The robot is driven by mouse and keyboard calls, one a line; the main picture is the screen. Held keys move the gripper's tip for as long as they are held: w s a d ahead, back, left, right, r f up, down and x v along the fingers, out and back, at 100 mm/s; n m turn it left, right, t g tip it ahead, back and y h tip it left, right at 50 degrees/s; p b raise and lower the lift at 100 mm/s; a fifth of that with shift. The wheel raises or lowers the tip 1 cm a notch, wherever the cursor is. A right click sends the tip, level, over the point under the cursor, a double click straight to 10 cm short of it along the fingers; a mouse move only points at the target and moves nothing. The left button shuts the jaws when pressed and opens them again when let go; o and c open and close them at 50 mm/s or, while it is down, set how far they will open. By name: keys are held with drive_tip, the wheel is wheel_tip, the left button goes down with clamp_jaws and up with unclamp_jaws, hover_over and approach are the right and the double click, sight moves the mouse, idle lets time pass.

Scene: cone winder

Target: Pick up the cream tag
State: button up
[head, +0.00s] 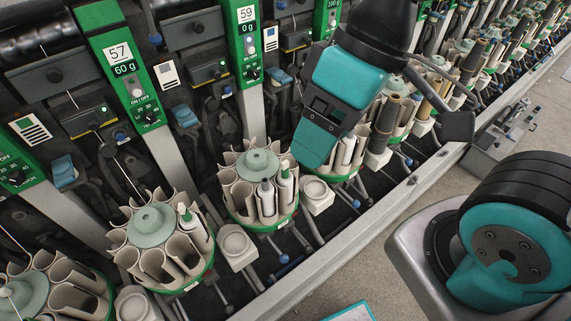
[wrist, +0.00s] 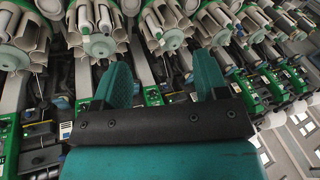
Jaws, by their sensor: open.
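I cannot make out a thing that is surely the cream tag in either view. Small pale cards with dark and blue marks sit on the machine front in the head view: one left card (head: 30,128), one middle card (head: 168,75) and one right card (head: 270,38). I cannot tell whether any of them is the tag. My gripper (head: 313,158) hangs in front of the machine, above the round bobbin holders. In the wrist view my gripper (wrist: 161,75) shows two teal fingers spread wide apart, with nothing held between them.
Round holders with cream tubes, such as the middle holder (head: 258,163) and left holder (head: 150,222), line the machine. Green numbered panels (head: 122,68) stand behind them. A grey rail (head: 335,240) edges the front. A grey box (head: 495,140) stands on the floor at right.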

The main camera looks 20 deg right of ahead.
drive_tip(key=shift+c, duration=1.3)
drive_tip(key=w+f+n+b, duration=0.1)
drive_tip(key=w+f+n, duration=0.1)
drive_tip(key=w, duration=0.1)
drive_tip(key=w+d+f+n+h+b, duration=0.1)
drive_tip(key=w+f+n+b, duration=0.1)
drive_tip(key=w, duration=0.1)
drive_tip(key=w+f+n+b, duration=0.1)
drive_tip(key=w+f+b, duration=0.1)
drive_tip(key=w, duration=0.2)
drive_tip(key=shift+d+n+h, duration=0.3)
drive_tip(key=shift+n+h, duration=0.1)
drive_tip(key=shift+c, duration=1)
drive_tip(key=n+h+b, duration=0.2)
drive_tip(key=n+b, duration=0.3)
drive_tip(key=n, duration=0.3)
hover_over(285, 162)
wheel_tip(285, 162, down, 8)
drive_tip(key=f+p, duration=0.1)
drive_tip(key=f, duration=0.4)
drive_tip(key=f+p, duration=0.1)
drive_tip(key=f, duration=0.5)
drive_tip(key=shift+s+d+f, duration=0.1)
drive_tip(key=shift+s+f, duration=0.1)
drive_tip(key=shift+f, duration=0.05)
drive_tip(key=shift+w+f+p, duration=0.2)
drive_tip(key=shift+f+p, duration=0.65)
drive_tip(key=shift+f, duration=1.85)
